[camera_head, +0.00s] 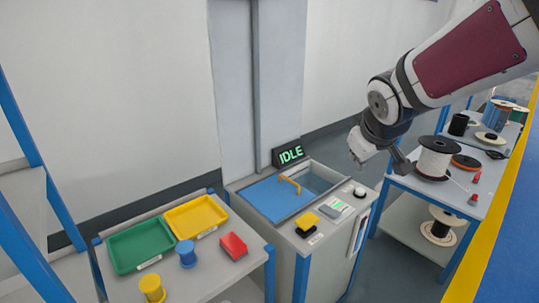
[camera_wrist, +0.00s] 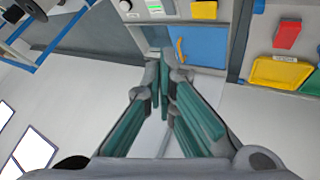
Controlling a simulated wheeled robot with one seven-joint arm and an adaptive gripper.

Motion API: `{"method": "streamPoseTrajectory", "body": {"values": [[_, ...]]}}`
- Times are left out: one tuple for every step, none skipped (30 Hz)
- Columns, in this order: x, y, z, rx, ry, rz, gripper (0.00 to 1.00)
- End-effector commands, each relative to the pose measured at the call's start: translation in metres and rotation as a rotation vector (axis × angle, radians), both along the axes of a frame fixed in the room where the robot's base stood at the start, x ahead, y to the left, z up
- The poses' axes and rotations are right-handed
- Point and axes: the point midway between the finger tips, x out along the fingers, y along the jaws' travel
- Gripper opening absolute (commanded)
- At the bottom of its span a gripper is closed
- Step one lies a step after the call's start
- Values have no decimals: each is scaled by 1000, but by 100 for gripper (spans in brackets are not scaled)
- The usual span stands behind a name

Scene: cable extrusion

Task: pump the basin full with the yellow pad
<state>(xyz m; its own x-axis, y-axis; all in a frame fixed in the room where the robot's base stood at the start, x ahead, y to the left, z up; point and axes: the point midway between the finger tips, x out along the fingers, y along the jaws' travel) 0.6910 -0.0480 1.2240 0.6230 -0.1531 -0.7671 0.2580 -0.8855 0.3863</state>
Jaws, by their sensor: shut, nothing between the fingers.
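The yellow pad (camera_head: 307,220) sits on a dark base on the front top of the grey cabinet. It also shows at the top of the wrist view (camera_wrist: 203,10). The basin (camera_head: 318,180) is sunk in the cabinet top behind the pad. A blue lid (camera_head: 272,201) with an orange handle (camera_head: 290,184) covers its left part, and the right part is open. I cannot tell how full it is. My gripper (camera_head: 358,158) is shut and empty, raised in the air right of the basin, apart from the pad. Its fingers also show in the wrist view (camera_wrist: 164,62).
A green-lit panel (camera_head: 336,207) and a white knob (camera_head: 360,192) sit right of the pad. The left table holds green (camera_head: 140,246) and yellow (camera_head: 196,215) trays. A white spool (camera_head: 435,157) stands on the right table.

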Motion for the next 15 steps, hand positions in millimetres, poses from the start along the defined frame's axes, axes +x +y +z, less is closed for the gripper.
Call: {"method": "streamPoseTrajectory", "body": {"values": [[16, 0, -10, -16, 1, 28, 0], [25, 0, -15, -26, -3, 46, 0], [37, 0, -22, -38, -10, 70, 0], [46, 0, -27, -47, -13, 91, 0], [55, 1, -33, -55, -18, 110, 0], [66, 2, -41, -66, -22, 137, 0], [74, 3, -47, -74, -26, 158, 0], [82, 4, -53, -80, -30, 178, 0], [92, 5, -62, -88, -34, 206, 0], [100, 7, -69, -93, -39, 227, 0], [108, 8, -76, -98, -42, 249, 0], [117, 11, -86, -104, -47, 277, 0], [124, 13, -94, -108, -50, 300, 0], [130, 15, -102, -111, -52, 322, 0], [138, 18, -113, -115, -57, 352, 0]]}}
